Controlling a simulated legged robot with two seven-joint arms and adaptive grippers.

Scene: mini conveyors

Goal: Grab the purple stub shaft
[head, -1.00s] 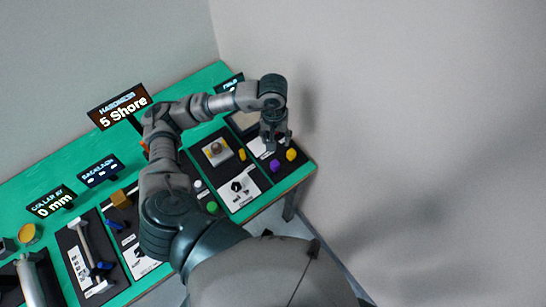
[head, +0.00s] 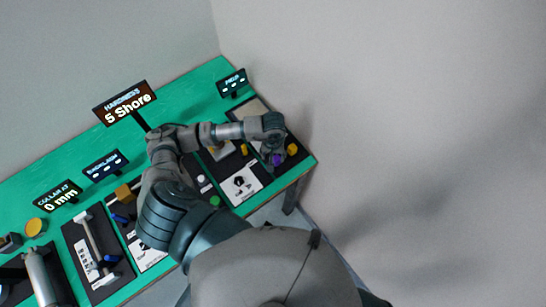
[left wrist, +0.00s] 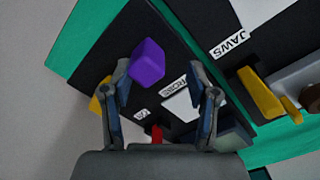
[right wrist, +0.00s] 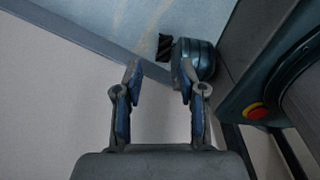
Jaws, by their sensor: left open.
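The purple stub shaft (head: 277,159) stands on a black mat near the right end of the green table. In the left wrist view the purple stub shaft (left wrist: 148,62) lies just beyond the fingertips, nearer the left finger. My left gripper (left wrist: 165,85) is open and empty, with its fingers apart. In the head view my left gripper (head: 270,155) is low over the mat and right by the shaft, partly hidden under my wrist. My right gripper (right wrist: 157,78) is open and empty, away from the table.
A yellow piece (head: 292,149) sits right of the shaft, and another yellow piece (head: 244,149) to its left. In the left wrist view a red piece (left wrist: 157,134) shows between the fingers. A "Hardness 5 Shore" sign (head: 125,103) and a wall stand behind.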

